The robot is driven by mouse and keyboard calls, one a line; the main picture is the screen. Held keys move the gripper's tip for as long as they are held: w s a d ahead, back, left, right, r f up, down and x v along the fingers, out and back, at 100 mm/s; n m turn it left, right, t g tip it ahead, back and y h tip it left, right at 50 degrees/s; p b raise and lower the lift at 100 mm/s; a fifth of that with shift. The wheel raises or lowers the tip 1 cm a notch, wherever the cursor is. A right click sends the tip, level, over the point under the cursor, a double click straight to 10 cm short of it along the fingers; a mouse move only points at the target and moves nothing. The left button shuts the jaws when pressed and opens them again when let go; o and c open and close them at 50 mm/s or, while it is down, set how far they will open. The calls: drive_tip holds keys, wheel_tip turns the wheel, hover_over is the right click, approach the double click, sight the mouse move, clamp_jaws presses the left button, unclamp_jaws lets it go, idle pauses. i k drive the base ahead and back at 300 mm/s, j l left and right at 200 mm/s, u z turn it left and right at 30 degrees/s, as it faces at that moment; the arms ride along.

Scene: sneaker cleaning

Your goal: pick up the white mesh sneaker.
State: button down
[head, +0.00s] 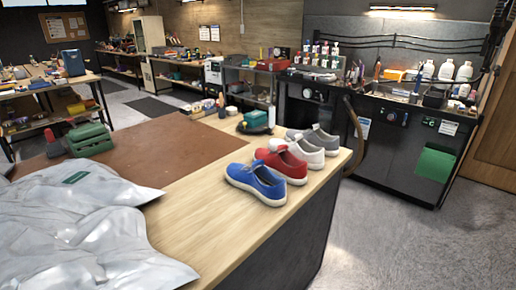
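The white sneaker (306,152) stands upright on the wooden top of the near table (215,215), close to its right end. It is third in a row of shoes, between the red sneaker (281,164) in front and the grey sneaker (322,140) behind. The red one hides part of its near side. Its mesh is too small to make out. A blue sneaker (257,184) stands nearest to me. My gripper is not in view.
Large silvery plastic bags (85,225) cover the table's near left. A brown mat (165,150) lies behind them, with a green device (90,139) on it. A small teal-topped item (256,120) stands behind the shoes. Open floor (400,235) lies right of the table.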

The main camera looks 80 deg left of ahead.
sight(300, 147)
drive_tip(key=u, duration=2.25)
drive_tip(key=i+l+u, duration=0.15)
drive_tip(key=i+l, duration=0.15)
drive_tip(key=i+l+u, duration=0.15)
drive_tip(key=i+l, duration=0.2)
drive_tip(key=i+l+u, duration=0.15)
drive_tip(key=i+l, duration=0.15)
drive_tip(key=i+l+u, duration=0.15)
drive_tip(key=l, duration=0.35)
drive_tip(key=i+l+u, duration=0.15)
drive_tip(key=i+l, duration=0.2)
drive_tip(key=i+l+u, duration=0.15)
drive_tip(key=l, duration=0.4)
drive_tip(key=i, duration=0.1)
